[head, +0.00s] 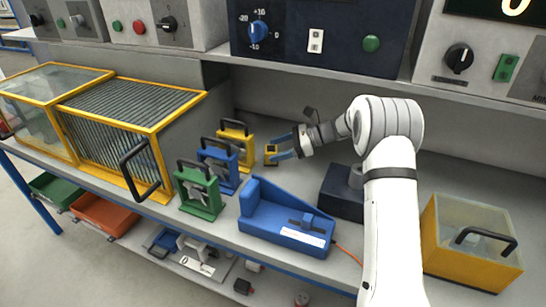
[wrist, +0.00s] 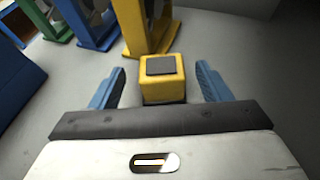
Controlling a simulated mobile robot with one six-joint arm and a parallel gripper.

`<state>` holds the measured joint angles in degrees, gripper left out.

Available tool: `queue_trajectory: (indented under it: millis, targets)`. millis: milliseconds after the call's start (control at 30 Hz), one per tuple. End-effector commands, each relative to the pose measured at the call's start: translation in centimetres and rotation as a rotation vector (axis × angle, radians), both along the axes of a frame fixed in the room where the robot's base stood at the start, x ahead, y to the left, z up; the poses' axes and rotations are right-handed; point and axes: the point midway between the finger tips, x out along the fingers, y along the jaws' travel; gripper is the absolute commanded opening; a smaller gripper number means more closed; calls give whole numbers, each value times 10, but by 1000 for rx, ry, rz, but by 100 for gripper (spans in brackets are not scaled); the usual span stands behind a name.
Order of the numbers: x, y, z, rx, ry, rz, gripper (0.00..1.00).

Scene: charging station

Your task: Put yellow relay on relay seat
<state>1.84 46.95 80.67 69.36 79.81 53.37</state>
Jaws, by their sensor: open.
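The yellow relay (wrist: 165,88) is a small yellow block with a dark grey top patch. In the wrist view it sits upright between my gripper's (wrist: 161,82) two blue fingers, with a visible gap on each side. In the head view the relay (head: 271,155) is on the bench just right of the yellow frame, and my gripper (head: 279,148) reaches it from the right. My gripper is open and holds nothing. I cannot tell for sure which thing is the relay seat; green (head: 198,193), blue (head: 217,165) and yellow (head: 236,146) handled frames stand in a row.
A blue device (head: 287,222) with an orange cable lies in front. Yellow-framed cases (head: 128,108) stand at left, a yellow box (head: 470,243) at right. Control panels (head: 318,35) overhang the back. Bare grey bench lies right of the relay in the wrist view.

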Motion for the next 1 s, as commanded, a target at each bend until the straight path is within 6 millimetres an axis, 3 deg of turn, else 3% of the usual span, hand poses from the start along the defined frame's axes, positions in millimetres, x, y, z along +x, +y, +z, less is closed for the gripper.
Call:
queue_trajectory:
  millis: [133, 367, 1000]
  targets:
    - [-1, 19, -8, -1, 0, 2, 71]
    - [-1, 21, -9, 0, 0, 0, 71]
    - [-1, 21, -9, 0, 0, 0, 19]
